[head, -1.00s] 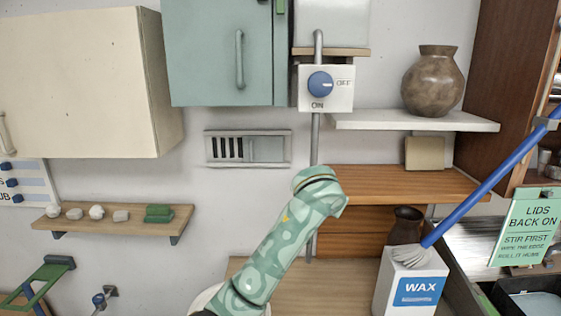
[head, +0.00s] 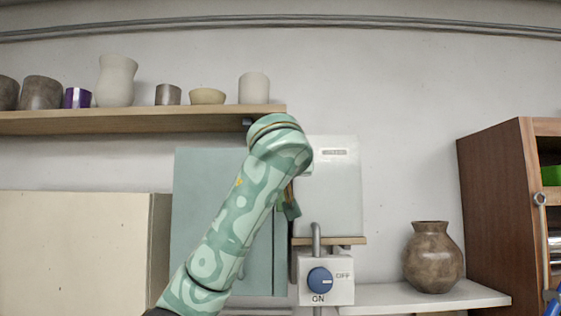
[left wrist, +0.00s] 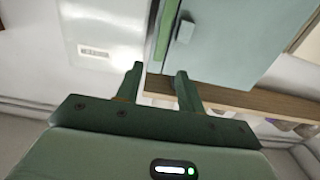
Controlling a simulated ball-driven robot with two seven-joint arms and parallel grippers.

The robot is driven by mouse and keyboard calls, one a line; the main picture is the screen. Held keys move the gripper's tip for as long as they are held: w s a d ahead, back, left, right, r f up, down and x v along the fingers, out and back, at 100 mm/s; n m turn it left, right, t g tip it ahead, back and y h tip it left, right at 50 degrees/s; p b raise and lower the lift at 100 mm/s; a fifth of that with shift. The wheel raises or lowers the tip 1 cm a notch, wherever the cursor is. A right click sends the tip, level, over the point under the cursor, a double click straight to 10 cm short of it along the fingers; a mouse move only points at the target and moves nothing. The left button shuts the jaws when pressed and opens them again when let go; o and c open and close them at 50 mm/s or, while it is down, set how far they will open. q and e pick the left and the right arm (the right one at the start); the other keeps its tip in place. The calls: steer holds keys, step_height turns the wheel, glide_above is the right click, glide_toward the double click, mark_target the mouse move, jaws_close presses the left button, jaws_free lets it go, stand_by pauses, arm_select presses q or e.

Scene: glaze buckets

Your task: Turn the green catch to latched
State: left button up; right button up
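The green catch (left wrist: 166,32) shows in the left wrist view as a long green bar along the edge of the pale blue-green cabinet door (left wrist: 225,45). A small grey block (left wrist: 185,31) sits beside it on the door. My left gripper (left wrist: 158,76) is open and empty, its two dark green fingers apart, with the catch ahead of the gap. A clear space seems to lie between fingertips and catch. In the head view my left arm covers much of the cabinet (head: 200,190), and part of the gripper (head: 290,208) shows at its right edge. I cannot make out the catch there.
A wooden shelf (head: 150,122) with several pots runs above the cabinet. A pale grey box (head: 338,190) stands right of the cabinet, over a switch with a blue knob (head: 320,280). A brown vase (head: 433,258) stands on a white shelf (head: 390,297) farther right.

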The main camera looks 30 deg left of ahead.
arm_select(q)
steer(key=p+x, duration=0.5)
steer(key=x, duration=0.4)
jaws_close()
